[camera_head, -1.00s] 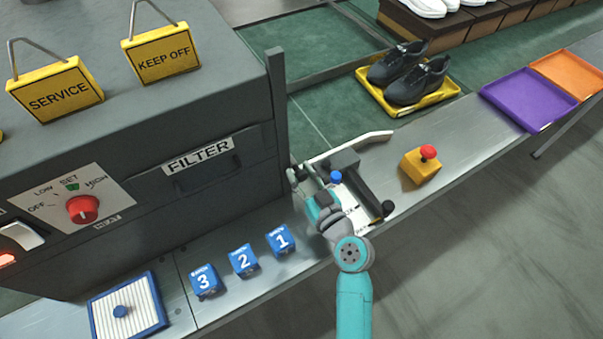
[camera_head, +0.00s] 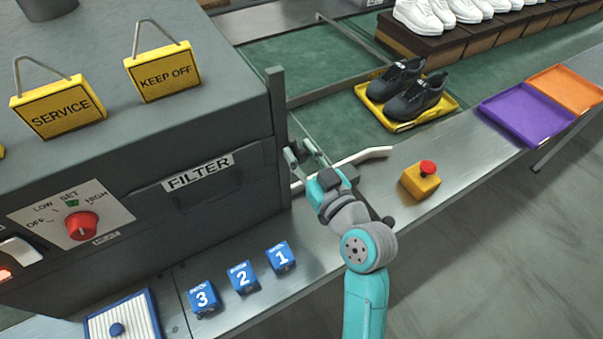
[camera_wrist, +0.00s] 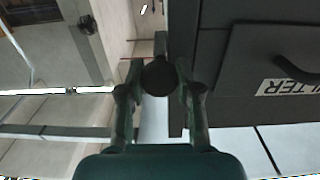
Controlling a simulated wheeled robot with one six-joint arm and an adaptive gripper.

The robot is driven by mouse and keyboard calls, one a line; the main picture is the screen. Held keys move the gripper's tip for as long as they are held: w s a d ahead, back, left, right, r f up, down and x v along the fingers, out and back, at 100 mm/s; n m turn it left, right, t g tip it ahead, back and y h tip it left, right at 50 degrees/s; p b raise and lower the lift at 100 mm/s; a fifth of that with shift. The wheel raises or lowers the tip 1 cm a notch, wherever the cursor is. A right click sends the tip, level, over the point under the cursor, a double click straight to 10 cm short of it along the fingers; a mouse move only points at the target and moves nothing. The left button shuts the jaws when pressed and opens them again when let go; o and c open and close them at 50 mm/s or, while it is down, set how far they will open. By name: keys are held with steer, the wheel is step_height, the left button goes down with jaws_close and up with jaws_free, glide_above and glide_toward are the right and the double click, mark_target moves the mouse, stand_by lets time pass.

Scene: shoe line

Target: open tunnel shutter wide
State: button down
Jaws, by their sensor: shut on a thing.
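The tunnel is the big dark grey housing (camera_head: 225,130) on the left. A dark upright panel (camera_head: 277,125), seen nearly edge-on at its right end and rising above its top, looks like the shutter. My gripper (camera_head: 303,152) is just right of this panel. In the wrist view my gripper (camera_wrist: 158,72) is shut on a round dark knob (camera_wrist: 159,77), with a finger on either side. The knob is hidden in the head view. How far the shutter stands open cannot be told.
A white guide bar (camera_head: 362,156) lies close to my gripper. A yellow box with a red button (camera_head: 421,180) stands right of my arm. Blue numbered blocks (camera_head: 241,277) stand in front of the tunnel. Black shoes sit on a yellow tray (camera_head: 395,124) behind.

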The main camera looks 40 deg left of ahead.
step_height(320, 180, up, 5)
steer(key=shift+r, duration=0.2)
stand_by(0.3)
steer(key=c, duration=0.8)
jaws_free()
steer(key=v, duration=1.2)
steer(key=shift+f, duration=0.1)
steer(key=shift+f, duration=0.1)
